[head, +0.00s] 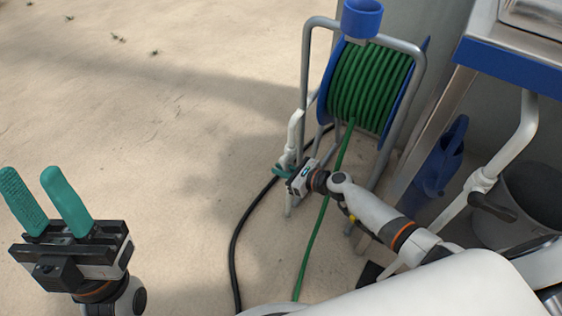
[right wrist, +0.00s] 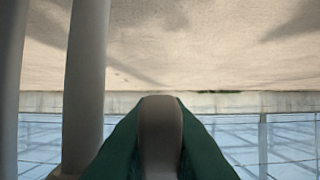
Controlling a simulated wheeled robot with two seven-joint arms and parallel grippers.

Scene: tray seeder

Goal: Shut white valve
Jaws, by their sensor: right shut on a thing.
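A white upright pipe (head: 295,130) stands at the left side of the hose reel frame. My right gripper (head: 284,171) is at its lower part. In the right wrist view its green fingers are shut on a rounded dark grey handle (right wrist: 161,130). The handle appears to be the lever of the white valve. The valve body is mostly hidden by my gripper, and I cannot tell the lever's angle. My left gripper (head: 32,178) is open and empty, with its fingers pointing up over the sandy ground.
A reel of green hose (head: 368,85) hangs in a grey tube frame (head: 305,62) with a blue cup (head: 362,18) on top. A black hose (head: 238,235) runs along the ground. Another white pipe (head: 515,145) with a dark lever (head: 492,207) stands at right, near a blue watering can (head: 440,165).

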